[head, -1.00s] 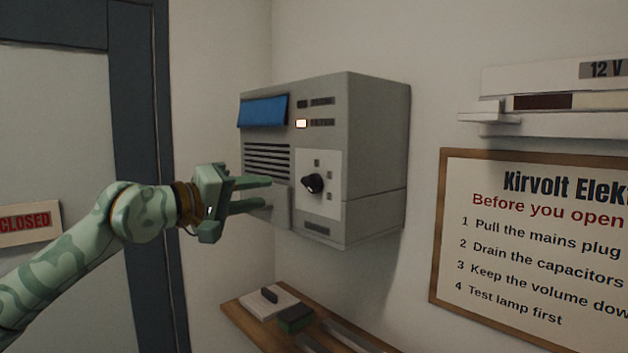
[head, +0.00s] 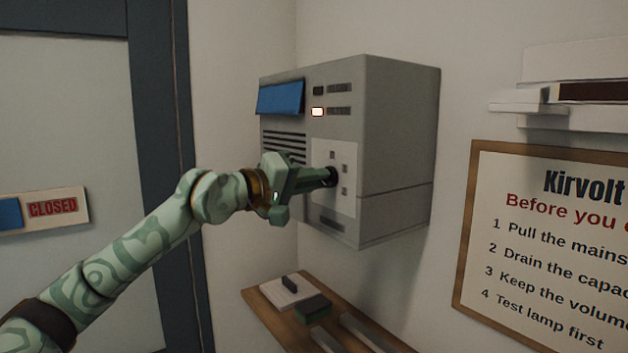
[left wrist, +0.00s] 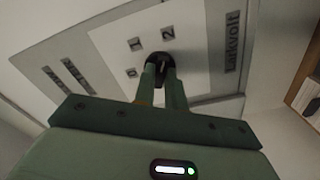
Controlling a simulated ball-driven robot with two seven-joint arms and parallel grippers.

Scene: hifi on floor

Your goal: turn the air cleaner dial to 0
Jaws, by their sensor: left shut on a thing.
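The air cleaner (head: 395,135) is a grey box on the wall. Its black dial (head: 334,175) sits on a pale plate (head: 348,205) on the front and also shows in the left wrist view (left wrist: 158,58). My left gripper (head: 327,178) is shut on the dial, its fingers reaching in from the left. In the left wrist view the fingers (left wrist: 161,72) hold both sides of the dial. The marks 1 (left wrist: 135,44), 2 (left wrist: 167,31) and 0 (left wrist: 131,72) surround it. The dial's pointing direction is hard to tell behind the fingers. My right gripper is out of view.
A blue flap (head: 281,98) and a lit lamp (head: 317,112) are on the cleaner's upper front. Below is a wooden shelf (head: 262,318) with small items. A framed sign (head: 560,240) hangs at right; a door (head: 70,110) stands at left.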

